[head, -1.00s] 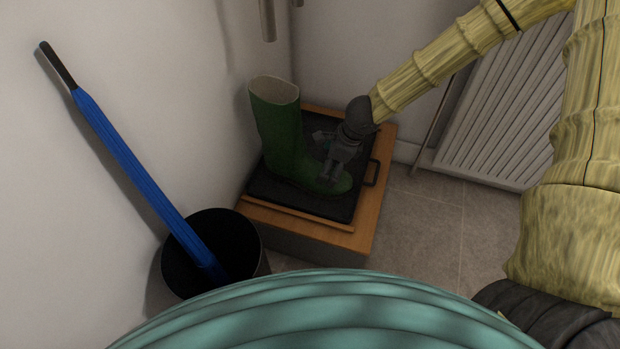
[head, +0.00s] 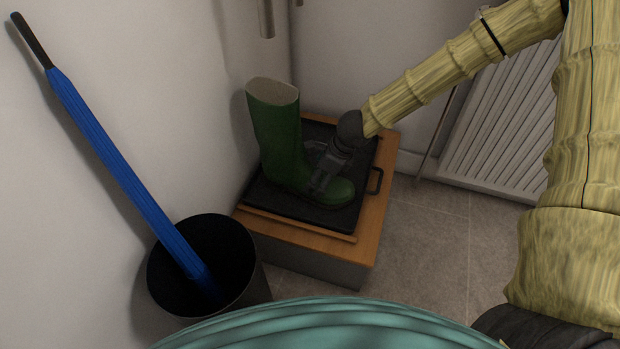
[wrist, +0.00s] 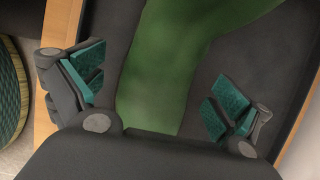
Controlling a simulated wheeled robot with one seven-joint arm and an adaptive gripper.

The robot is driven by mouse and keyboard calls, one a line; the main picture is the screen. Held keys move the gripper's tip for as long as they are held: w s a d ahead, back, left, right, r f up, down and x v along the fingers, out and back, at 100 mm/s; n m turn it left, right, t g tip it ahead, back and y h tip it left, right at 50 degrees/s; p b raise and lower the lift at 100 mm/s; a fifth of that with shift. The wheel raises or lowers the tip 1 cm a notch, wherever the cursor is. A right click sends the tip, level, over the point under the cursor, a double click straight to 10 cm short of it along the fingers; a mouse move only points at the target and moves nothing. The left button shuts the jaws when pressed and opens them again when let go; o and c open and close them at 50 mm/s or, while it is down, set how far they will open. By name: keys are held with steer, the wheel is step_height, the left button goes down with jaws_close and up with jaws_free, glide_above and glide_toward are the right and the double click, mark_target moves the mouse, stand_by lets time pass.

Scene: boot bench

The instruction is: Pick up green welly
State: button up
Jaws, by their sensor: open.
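The green welly (head: 278,135) stands upright on a black tray (head: 290,208) on a wooden bench, its toe pointing right in the head view. My gripper (head: 318,182) is at the foot of the boot, pointing down over the instep. In the wrist view the green welly (wrist: 165,75) runs between the two open fingers of my gripper (wrist: 158,92), with dark tray showing on both sides of it. The fingers look apart from the boot there.
A black bin (head: 165,265) holding a blue umbrella (head: 120,165) stands left of the wooden bench (head: 372,225). The wall is close behind the boot. A white radiator (head: 500,115) is at the right. The tray has a handle (head: 376,181) on its right side.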

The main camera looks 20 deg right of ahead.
steer(key=shift+b+x, duration=2.1)
steer(key=shift+x, duration=0.4)
steer(key=shift+d, duration=0.1)
steer(key=c, duration=1.2)
steer(key=shift+c, duration=0.5)
steer(key=shift+r, duration=0.15)
